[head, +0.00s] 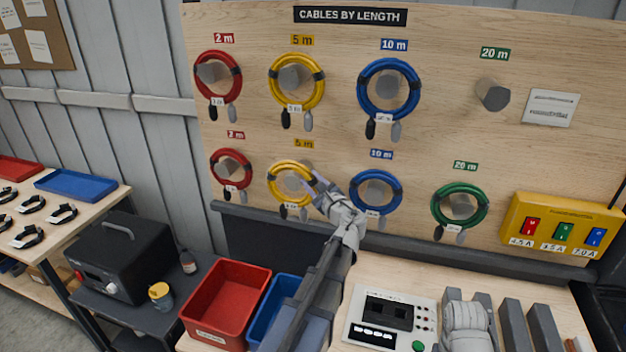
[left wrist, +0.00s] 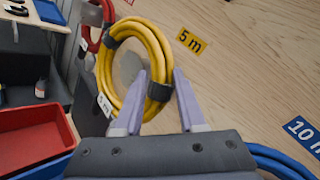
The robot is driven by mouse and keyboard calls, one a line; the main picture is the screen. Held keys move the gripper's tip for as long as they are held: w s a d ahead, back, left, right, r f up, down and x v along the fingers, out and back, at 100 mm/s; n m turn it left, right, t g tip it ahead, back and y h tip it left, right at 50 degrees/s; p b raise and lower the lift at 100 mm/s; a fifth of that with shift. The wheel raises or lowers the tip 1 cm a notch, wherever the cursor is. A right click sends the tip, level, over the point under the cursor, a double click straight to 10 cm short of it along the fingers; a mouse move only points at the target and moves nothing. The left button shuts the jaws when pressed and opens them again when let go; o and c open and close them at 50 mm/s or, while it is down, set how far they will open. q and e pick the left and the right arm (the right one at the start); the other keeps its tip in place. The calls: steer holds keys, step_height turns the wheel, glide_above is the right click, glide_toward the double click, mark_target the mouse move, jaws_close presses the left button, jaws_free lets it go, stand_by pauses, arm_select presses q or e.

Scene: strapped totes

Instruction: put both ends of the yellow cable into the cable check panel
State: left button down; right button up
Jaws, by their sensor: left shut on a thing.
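Two yellow cable coils hang on pegs under 5 m labels on the wooden board. My left gripper (head: 314,186) is shut on the right side of the lower yellow cable (head: 272,186), near a dark strap. In the left wrist view, the gripper's fingers (left wrist: 160,78) straddle this yellow cable (left wrist: 105,68), which still surrounds its grey peg. The coil's white tag and dark and grey ends hang below it. The upper yellow coil (head: 272,92) hangs untouched. A pale panel with dark sockets, small lights and a green button, apparently the cable check panel (head: 361,330), lies on the bench.
Red, blue and green coils hang nearby; a blue coil (head: 354,188) is close to my left wrist. A red bin (head: 189,312) and a blue bin (head: 262,312) stand below. A yellow fuse box (head: 515,228) is at right. Grey blocks (head: 514,325) stand right of the panel.

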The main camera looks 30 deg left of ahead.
arm_select(q)
steer(key=s+d, duration=0.1)
steer(key=s, duration=0.6)
steer(key=shift+s+d, duration=0.15)
steer(key=shift+d, duration=0.2)
stand_by(0.8)
